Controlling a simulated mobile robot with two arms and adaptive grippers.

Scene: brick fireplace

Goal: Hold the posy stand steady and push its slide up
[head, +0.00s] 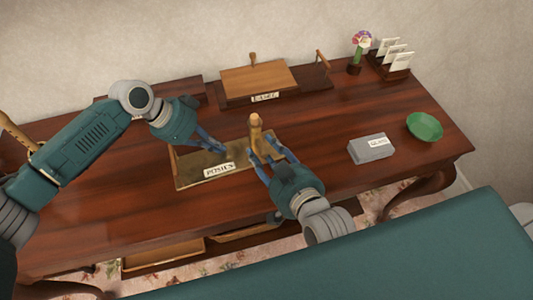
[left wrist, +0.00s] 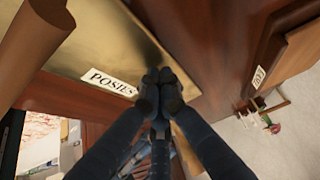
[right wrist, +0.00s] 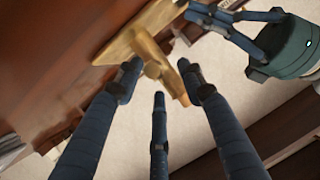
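The posy stand has a flat brass-coloured base (head: 190,176) with a POSIES label (head: 219,170) on its front edge. A pale wood-coloured upright post (head: 256,134) rises near its right end. My left gripper (head: 222,150) is over the base, left of the post; in the left wrist view its fingertips (left wrist: 159,88) are together with nothing seen between them. My right gripper (head: 266,162) has its fingers spread on both sides of the post's lower part; in the right wrist view the stand (right wrist: 160,65) shows between the fingers. Contact there cannot be told. The slide is not clearly distinguishable.
A labelled wooden board (head: 258,79) lies behind the stand. A flower vase (head: 355,67) and a card rack (head: 395,68) stand at the back right. A grey labelled box (head: 371,148) and a green bowl (head: 425,126) are to the right. Dark tabletop between is clear.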

